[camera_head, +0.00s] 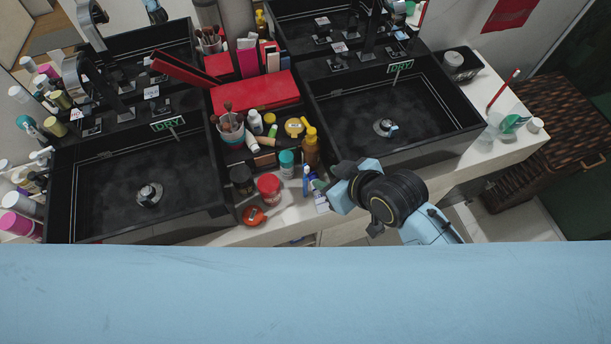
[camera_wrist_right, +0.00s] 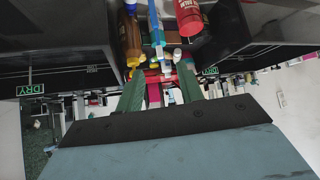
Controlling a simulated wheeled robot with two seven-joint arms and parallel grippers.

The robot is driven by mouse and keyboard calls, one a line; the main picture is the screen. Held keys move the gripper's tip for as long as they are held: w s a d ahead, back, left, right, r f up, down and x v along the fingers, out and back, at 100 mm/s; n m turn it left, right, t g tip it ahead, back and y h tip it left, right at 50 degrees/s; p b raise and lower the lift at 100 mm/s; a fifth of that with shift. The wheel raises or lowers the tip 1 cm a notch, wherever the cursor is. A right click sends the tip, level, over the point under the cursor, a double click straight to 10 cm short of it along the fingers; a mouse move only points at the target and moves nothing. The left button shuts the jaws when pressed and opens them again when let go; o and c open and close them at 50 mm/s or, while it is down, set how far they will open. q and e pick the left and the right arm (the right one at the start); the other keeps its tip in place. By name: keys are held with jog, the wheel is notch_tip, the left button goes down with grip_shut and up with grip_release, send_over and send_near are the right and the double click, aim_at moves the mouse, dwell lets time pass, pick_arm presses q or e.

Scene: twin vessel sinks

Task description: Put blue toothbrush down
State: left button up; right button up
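A slim blue item (camera_head: 306,182), which looks like the blue toothbrush, is at the front of the counter between the two black sinks. In the right wrist view a long blue item (camera_wrist_right: 155,25) lies beyond the fingertips, in line with the gap between them. My right gripper (camera_head: 322,188) is low over the counter's front edge, just right of the blue item. Its two green fingers (camera_wrist_right: 160,82) stand apart with a clear gap, and I see nothing clamped between them. Contact with the counter cannot be told. My left gripper is out of view.
A red-lidded jar (camera_head: 268,187), a brown pump bottle (camera_head: 311,150) and other toiletries crowd the counter left of the gripper. A clear cup (camera_head: 497,126) with a red toothbrush stands at the far right. The right sink (camera_head: 440,112) has raised black walls.

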jog(key=b, duration=0.1)
send_over(306, 183)
jog(key=w+a, duration=0.1)
notch_tip(306, 183, down, 9)
jog(key=shift+w, duration=0.2)
grip_shut()
dwell(0.3)
